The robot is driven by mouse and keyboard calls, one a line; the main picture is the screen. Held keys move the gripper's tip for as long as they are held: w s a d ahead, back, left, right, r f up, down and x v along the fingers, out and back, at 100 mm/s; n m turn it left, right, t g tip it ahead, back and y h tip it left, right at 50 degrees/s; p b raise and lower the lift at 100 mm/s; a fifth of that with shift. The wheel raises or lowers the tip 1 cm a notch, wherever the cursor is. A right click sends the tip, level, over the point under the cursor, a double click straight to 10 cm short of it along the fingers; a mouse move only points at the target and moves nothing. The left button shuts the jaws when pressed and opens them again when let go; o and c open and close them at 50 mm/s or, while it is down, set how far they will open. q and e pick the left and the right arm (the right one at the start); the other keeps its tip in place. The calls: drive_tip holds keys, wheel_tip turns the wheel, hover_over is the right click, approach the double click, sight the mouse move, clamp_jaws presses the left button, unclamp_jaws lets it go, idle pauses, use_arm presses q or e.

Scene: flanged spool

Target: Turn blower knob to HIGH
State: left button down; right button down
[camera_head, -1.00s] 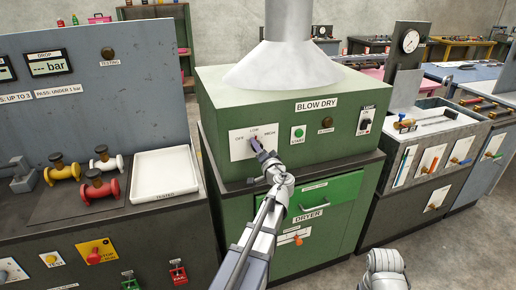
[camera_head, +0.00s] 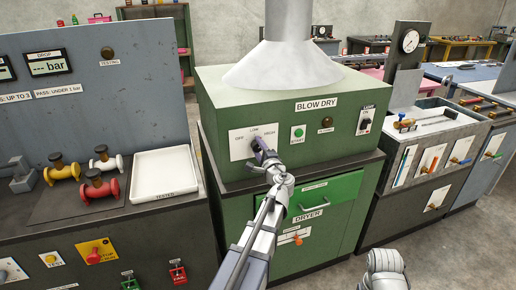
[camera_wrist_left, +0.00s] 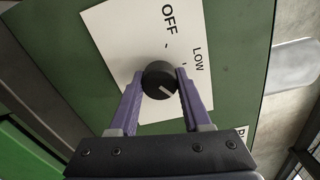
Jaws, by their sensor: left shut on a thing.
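The blower knob (camera_wrist_left: 160,78) is dark and round with a white pointer line. It sits on a white label plate (camera_wrist_left: 112,40) on the green blow dry box (camera_head: 350,142). My left gripper (camera_wrist_left: 160,83) has its two purple fingers on opposite sides of the knob, shut on it. It also shows in the head view (camera_head: 259,149), at the plate. In the left wrist view OFF and LOW are readable. The pointer line points to the lower right, past the LOW side and away from OFF. HIGH is hidden in the wrist view.
A green START button (camera_head: 298,133) and a lamp switch (camera_head: 365,123) are on the same face, right of the plate. A metal hood (camera_head: 285,62) stands on top. A dryer drawer (camera_head: 322,194) is below. A white tray (camera_head: 166,174) and several spools are at left.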

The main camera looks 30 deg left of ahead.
use_arm(q)
drive_tip(key=shift+m, duration=0.4)
idle(0.3)
drive_tip(key=shift+c, duration=1.8)
unclamp_jaws()
drive_tip(key=v, duration=0.7)
drive_tip(key=shift+s+d, duration=0.25)
drive_tip(key=shift+d, duration=0.05)
